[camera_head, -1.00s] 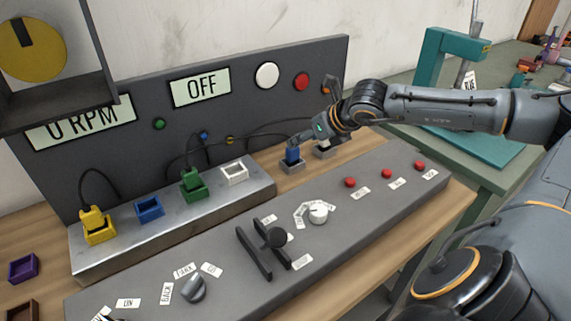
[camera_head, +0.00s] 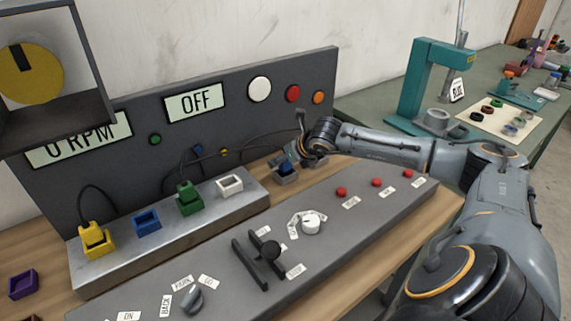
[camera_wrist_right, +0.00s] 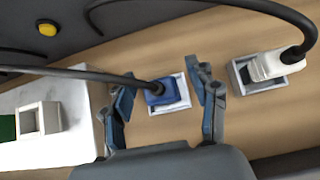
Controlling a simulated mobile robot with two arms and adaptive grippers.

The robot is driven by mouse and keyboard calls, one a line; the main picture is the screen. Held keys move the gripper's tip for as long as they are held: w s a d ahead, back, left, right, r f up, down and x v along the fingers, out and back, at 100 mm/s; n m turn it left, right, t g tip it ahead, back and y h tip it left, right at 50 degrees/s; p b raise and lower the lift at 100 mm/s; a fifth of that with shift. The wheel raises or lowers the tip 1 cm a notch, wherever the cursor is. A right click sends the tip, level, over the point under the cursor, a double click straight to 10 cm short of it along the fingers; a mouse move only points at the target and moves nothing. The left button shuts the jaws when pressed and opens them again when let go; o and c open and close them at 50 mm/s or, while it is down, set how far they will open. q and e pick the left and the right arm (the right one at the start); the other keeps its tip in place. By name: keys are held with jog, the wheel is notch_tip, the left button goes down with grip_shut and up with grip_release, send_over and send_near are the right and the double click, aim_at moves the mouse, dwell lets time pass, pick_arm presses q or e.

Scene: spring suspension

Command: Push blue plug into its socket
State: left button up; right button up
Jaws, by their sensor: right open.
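The blue plug (camera_head: 284,168) sits in a grey holder (camera_head: 287,178) on the wooden table, right of the metal socket block. The empty blue socket (camera_head: 147,221) is on that block, between the yellow and green plugs. My right gripper (camera_head: 288,160) is low over the blue plug and partly hides it. In the right wrist view the gripper (camera_wrist_right: 162,85) is open, with one finger on each side of the blue plug (camera_wrist_right: 160,94) and visible gaps between. My left gripper is not in view.
The yellow plug (camera_head: 95,236) and green plug (camera_head: 188,196) stand in block sockets; the white socket (camera_head: 229,187) is empty. A white plug (camera_wrist_right: 278,66) sits in a holder close to my right finger. Cables cross the space behind. The control panel (camera_head: 225,283) lies in front.

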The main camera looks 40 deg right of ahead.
jog(key=x, duration=0.3)
jog(key=shift+w+f, duration=0.1)
jog(key=shift+c, duration=0.4)
grip_shut()
dwell(0.4)
